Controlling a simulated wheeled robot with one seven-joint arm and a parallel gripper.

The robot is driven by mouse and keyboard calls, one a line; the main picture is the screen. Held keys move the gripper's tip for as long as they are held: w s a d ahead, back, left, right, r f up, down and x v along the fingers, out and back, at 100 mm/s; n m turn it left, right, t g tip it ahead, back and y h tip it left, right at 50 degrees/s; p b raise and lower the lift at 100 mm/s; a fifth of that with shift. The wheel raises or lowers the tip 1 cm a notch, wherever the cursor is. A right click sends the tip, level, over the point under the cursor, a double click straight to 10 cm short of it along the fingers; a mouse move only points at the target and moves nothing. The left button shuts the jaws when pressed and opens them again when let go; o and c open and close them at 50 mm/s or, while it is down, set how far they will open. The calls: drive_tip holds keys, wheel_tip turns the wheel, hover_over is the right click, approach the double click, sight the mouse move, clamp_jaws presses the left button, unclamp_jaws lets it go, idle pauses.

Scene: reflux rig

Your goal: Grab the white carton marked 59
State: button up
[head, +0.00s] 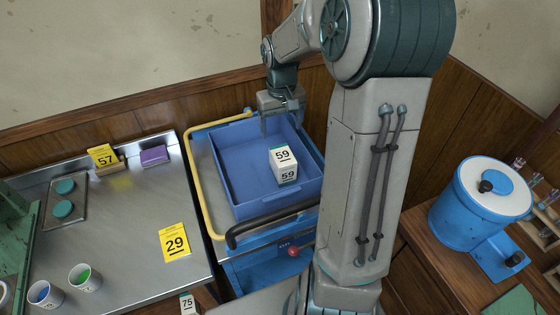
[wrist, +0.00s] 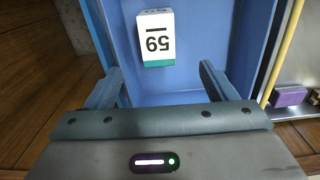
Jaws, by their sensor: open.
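The white carton marked 59 (head: 284,165) stands inside the blue tray (head: 231,160), toward its right front part. It has a teal band and a black 59 on its faces. In the wrist view the carton (wrist: 157,38) shows upside down, ahead of the fingertips and between their lines. My gripper (head: 280,122) is open and empty at the tray's back edge, apart from the carton. In the wrist view its two fingers (wrist: 161,78) are spread wide, with the blue tray floor between them.
A yellow rail (head: 202,188) and a black handle (head: 270,222) edge the blue cart. A blue drum (head: 482,202) stands at right.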

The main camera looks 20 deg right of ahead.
sight(283, 155)
wheel_tip(283, 155, down, 9)
drive_tip(key=shift+w+d+r, duration=0.1)
drive_tip(key=shift+r, duration=0.05)
drive_tip(key=shift+d+f+p, duration=0.15)
drive_tip(key=shift+f+p, duration=0.5)
drive_tip(key=shift+f, duration=2.05)
drive_tip(key=c, duration=1.1)
